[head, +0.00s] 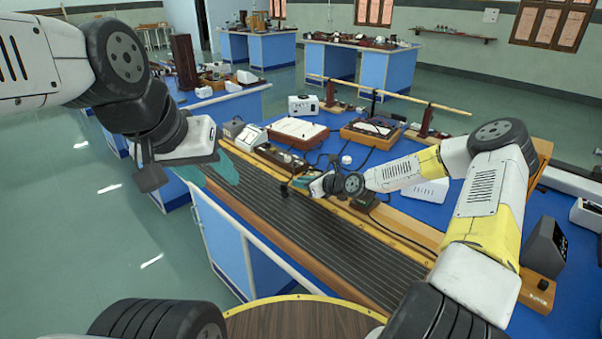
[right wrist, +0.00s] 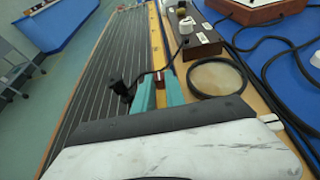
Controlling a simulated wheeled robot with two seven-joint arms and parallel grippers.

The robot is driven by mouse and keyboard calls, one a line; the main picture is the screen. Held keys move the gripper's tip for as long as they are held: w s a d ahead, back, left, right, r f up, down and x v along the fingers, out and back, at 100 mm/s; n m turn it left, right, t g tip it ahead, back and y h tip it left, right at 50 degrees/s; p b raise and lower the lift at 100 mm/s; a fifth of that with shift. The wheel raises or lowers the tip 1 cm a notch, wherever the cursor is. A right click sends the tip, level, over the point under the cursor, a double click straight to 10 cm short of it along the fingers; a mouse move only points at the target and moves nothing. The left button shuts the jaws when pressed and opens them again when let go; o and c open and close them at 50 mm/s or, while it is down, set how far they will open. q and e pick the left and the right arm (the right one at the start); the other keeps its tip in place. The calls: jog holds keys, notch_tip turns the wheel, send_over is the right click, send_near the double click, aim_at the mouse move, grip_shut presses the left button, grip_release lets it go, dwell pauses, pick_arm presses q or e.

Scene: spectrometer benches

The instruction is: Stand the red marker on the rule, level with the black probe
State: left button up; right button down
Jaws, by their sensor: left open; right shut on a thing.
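The red marker (right wrist: 160,79) shows in the right wrist view between the teal fingertips of my right gripper (right wrist: 158,92), which is shut on it. The yellow rule (right wrist: 156,38) runs lengthwise beside the dark ribbed board; it also shows in the head view (head: 398,242). The marker is at the rule's line, but I cannot tell whether its foot touches. The black probe (right wrist: 122,91) stands on the ribbed board just left of my gripper, close to level with it. In the head view the probe (head: 284,190) is left of my right gripper (head: 303,180). My left gripper (head: 208,177) is open and empty.
A black cable runs from the probe across the rule. A round lens or ring (right wrist: 216,77) lies right of my right gripper. A dark box with knobs (right wrist: 190,32) stands beyond. The ribbed board (head: 330,235) is mostly clear.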

jog(key=shift+f, duration=0.35)
jog(key=c, duration=1.3)
grip_release()
